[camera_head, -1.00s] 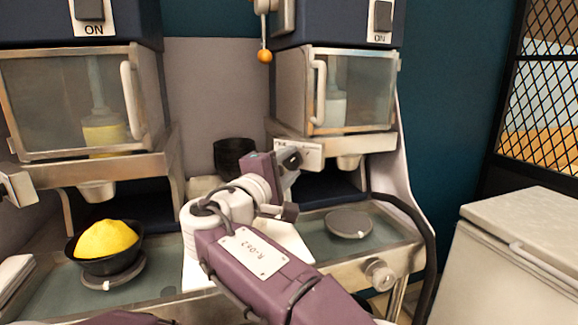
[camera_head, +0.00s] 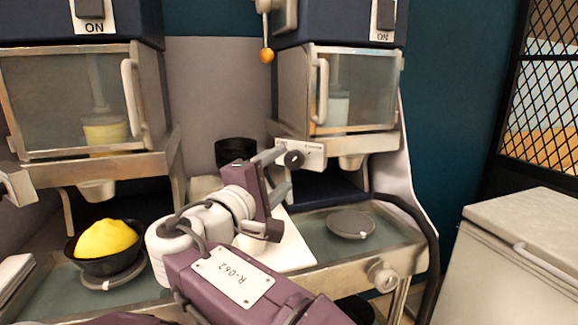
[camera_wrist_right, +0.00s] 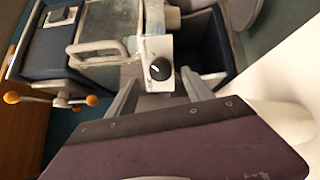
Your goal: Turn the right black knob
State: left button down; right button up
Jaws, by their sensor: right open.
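The right black knob (camera_head: 293,159) is on a white panel at the lower left front of the right machine. In the right wrist view the black knob (camera_wrist_right: 160,69) lies just beyond the fingertips, in the gap between the two fingers. My right gripper (camera_head: 278,170) is open and empty, with its fingers reaching toward the knob panel. The right wrist view also shows the open gripper (camera_wrist_right: 163,83). I see no finger closed on the knob. My left gripper is not in view.
A black bowl of yellow topping (camera_head: 106,246) stands on the left machine's round plate. The right machine's round plate (camera_head: 350,223) is empty. A dark cup (camera_head: 235,151) stands between the machines. A white chest (camera_head: 530,240) is at right.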

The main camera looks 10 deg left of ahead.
jog(key=v, duration=0.4)
